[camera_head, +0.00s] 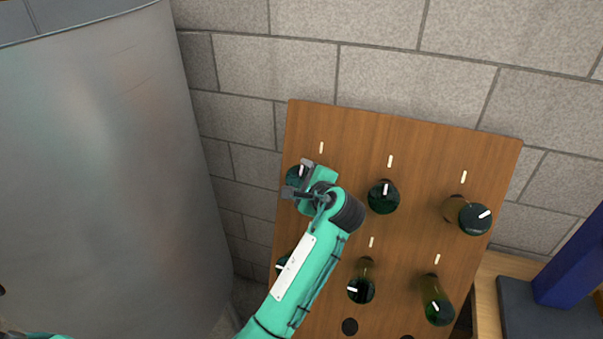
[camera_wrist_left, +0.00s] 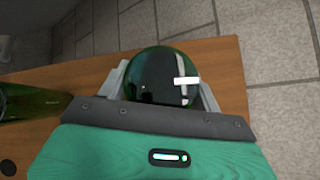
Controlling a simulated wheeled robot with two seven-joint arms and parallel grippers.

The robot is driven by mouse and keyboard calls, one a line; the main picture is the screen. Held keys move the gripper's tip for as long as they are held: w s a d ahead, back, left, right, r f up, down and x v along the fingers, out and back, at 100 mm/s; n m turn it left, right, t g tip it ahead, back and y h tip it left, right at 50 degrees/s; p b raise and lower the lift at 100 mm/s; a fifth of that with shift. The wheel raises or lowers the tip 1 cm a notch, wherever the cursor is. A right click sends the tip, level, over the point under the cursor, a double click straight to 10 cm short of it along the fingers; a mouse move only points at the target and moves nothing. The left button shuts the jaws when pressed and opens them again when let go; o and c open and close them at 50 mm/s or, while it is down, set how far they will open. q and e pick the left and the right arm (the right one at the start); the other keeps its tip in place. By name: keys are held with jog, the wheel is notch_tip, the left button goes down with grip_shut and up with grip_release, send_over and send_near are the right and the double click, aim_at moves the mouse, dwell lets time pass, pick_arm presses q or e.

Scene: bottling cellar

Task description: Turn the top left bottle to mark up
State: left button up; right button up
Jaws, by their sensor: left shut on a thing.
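The top left bottle (camera_head: 293,177) is dark green and sits base-out in the wooden board; my gripper partly covers it in the head view. My left gripper (camera_head: 298,179) is shut around its base, one finger on each side. In the left wrist view the bottle base (camera_wrist_left: 150,75) lies between the fingers, and its white paint mark points right, toward the board's near short edge, which looks like the board's top. A white line (camera_head: 321,147) on the board is above this bottle. My right gripper is not in view.
The wooden board (camera_head: 345,118) holds several other bottles: top middle (camera_head: 383,200), top right (camera_head: 473,220), and lower ones (camera_head: 361,291), (camera_head: 437,309). The lower left bottle is mostly behind my arm. A large steel tank (camera_head: 100,170) stands left; a blue post (camera_head: 575,260) stands right.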

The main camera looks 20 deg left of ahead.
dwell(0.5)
pick_arm(q)
jog(key=o, duration=1)
